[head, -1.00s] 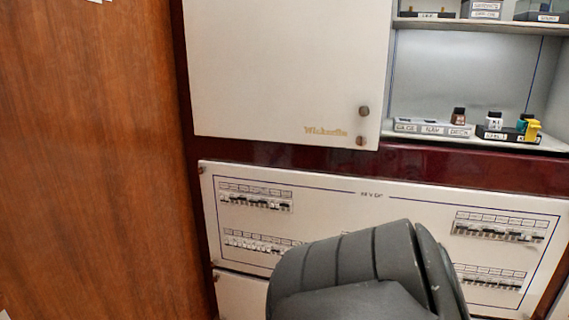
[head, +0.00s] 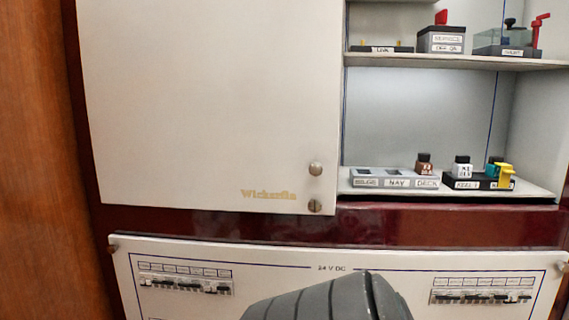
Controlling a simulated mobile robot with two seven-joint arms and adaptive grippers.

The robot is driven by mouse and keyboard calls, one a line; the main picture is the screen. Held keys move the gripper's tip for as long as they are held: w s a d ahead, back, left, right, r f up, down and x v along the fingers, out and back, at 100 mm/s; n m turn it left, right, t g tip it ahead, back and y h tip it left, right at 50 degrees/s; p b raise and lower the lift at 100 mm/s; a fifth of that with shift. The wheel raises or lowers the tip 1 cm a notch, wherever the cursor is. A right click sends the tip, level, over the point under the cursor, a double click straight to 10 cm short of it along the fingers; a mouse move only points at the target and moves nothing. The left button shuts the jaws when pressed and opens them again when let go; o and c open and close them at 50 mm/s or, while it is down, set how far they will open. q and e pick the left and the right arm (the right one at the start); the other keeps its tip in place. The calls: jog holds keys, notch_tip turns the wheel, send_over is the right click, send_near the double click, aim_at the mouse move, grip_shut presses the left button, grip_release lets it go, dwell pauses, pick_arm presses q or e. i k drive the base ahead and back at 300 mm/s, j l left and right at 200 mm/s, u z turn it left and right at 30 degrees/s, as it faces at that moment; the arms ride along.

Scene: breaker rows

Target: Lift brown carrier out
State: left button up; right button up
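The brown carrier (head: 424,166) is a small brown block with a dark top. It stands upright at the right end of the grey base labelled BILGE, NAV and DECK (head: 396,183), at the DECK position, on the lower shelf of the open cabinet. The other two positions on that base look empty. A dark grey padded shape fills the bottom middle of the view, well below the shelf. Neither of my grippers is in view.
Right of the carrier, a black base (head: 453,184) holds white, teal and yellow carriers. The upper shelf (head: 450,61) has switch boxes, one with a red handle. A white door panel (head: 215,110) covers the left side. A breaker panel (head: 290,285) lies below.

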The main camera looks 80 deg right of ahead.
aim_at(422, 165)
jog(key=z, duration=3.3)
